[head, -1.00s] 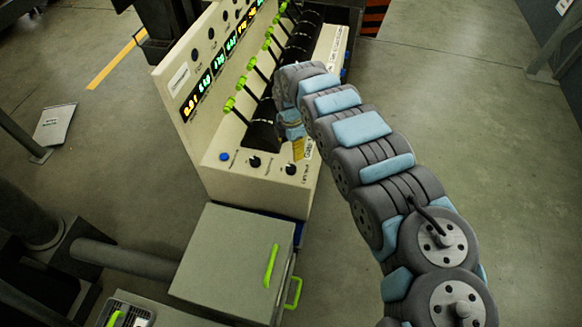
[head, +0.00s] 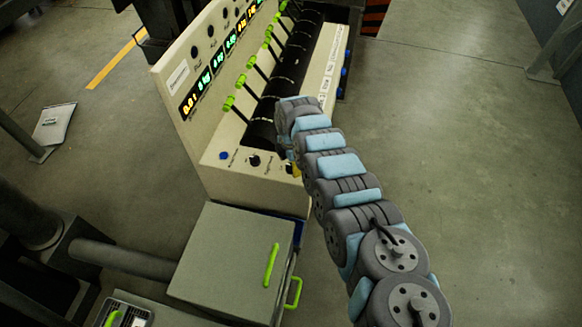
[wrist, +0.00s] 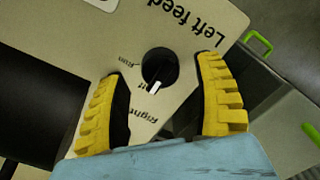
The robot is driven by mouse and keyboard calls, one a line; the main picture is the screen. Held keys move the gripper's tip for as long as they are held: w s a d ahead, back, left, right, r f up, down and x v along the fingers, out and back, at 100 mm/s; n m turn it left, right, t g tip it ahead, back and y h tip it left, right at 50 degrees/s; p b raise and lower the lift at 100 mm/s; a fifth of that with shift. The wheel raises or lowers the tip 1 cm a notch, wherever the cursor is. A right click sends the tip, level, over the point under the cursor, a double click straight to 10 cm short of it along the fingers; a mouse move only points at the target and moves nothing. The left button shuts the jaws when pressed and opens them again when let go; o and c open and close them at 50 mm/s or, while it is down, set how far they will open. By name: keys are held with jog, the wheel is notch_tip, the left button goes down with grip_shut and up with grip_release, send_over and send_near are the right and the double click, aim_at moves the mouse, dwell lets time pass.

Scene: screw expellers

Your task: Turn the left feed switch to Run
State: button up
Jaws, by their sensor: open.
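The left feed switch (wrist: 160,68) is a round black knob with a white pointer mark, under an upside-down "Left feed" label in the wrist view. Its pointer is toward the picture bottom, near a small partly legible marking; the "Run" marking is to the knob's left. My gripper (wrist: 163,70) is open, its yellow fingers on either side of the knob with gaps visible, so it does not grip it. In the head view my arm largely hides my gripper (head: 296,170), with a bit of yellow showing by the switch (head: 289,168).
A second black knob (head: 254,160) and a blue button (head: 224,155) are on the same cream panel. Green-tipped levers (head: 229,102) line the machine behind. A grey cabinet (head: 225,245) with green handles stands in front. Open floor is at right.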

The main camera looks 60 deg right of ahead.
jog(key=shift+f, duration=0.7)
grip_shut()
jog(key=shift+m, duration=0.4)
jog(key=shift+m+p, duration=0.75)
jog(key=shift+m, duration=0.15)
jog(key=m, duration=0.3)
jog(key=shift+m+p, duration=0.3)
jog(key=shift+p, duration=0.1)
jog(key=m, duration=0.5)
jog(key=shift+f+m+b, duration=0.1)
jog(key=shift+m+b, duration=0.2)
jog(key=shift+b, duration=0.05)
